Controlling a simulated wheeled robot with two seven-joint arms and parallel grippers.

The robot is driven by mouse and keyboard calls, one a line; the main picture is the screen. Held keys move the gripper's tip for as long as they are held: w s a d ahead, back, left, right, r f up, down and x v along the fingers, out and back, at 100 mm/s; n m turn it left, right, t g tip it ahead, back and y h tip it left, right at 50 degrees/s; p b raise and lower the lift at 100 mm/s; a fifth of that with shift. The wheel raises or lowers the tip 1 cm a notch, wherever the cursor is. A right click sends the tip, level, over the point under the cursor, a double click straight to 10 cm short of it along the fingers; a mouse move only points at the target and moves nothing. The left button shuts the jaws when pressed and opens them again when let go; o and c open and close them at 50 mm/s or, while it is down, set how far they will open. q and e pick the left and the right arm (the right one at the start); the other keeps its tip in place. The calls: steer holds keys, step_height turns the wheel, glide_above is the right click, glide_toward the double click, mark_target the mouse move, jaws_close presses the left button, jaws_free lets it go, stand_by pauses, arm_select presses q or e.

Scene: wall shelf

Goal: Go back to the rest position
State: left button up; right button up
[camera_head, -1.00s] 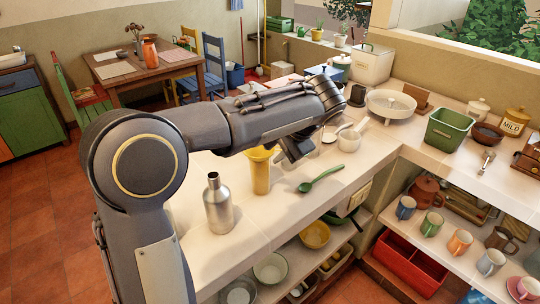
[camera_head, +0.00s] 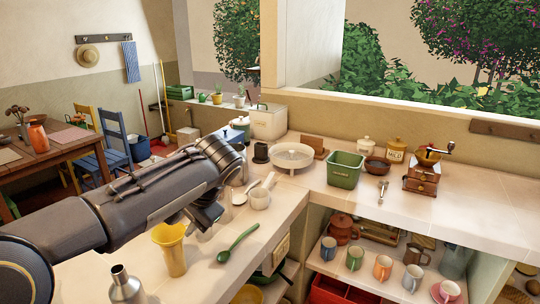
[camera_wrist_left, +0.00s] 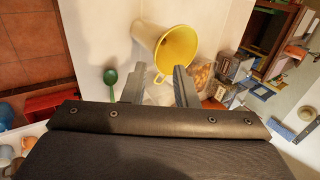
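My left gripper (camera_head: 206,216) is above the counter in the head view, just right of and behind a yellow jug (camera_head: 172,252). In the left wrist view its two fingers (camera_wrist_left: 160,88) stand apart with nothing held between them. The yellow jug (camera_wrist_left: 166,46) shows beyond the fingertips there; I cannot tell whether they touch. My left arm (camera_head: 110,210) reaches in from the left and hides part of the counter. My right gripper is in neither view.
A green bin (camera_head: 346,171) and a white colander (camera_head: 292,157) stand farther back. Several mugs fill the shelf below. The right counter has bare room.

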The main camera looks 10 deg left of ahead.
arm_select(q)
steer(key=s+a+f+n+h, duration=0.1)
steer(key=s+f+h, duration=0.2)
steer(key=s, duration=0.5)
steer(key=s+a+f+n+h, duration=0.1)
steer(key=s+f+h, duration=0.2)
steer(key=s, duration=0.4)
steer(key=s+d+f+n+t+h, duration=0.3)
steer(key=s+d+f+n, duration=0.1)
steer(key=s, duration=0.6)
steer(key=shift+d+f+h, duration=0.3)
steer(key=shift+d+f, duration=0.45)
steer(key=shift+d, duration=0.45)
steer(key=shift+s, duration=0.1)
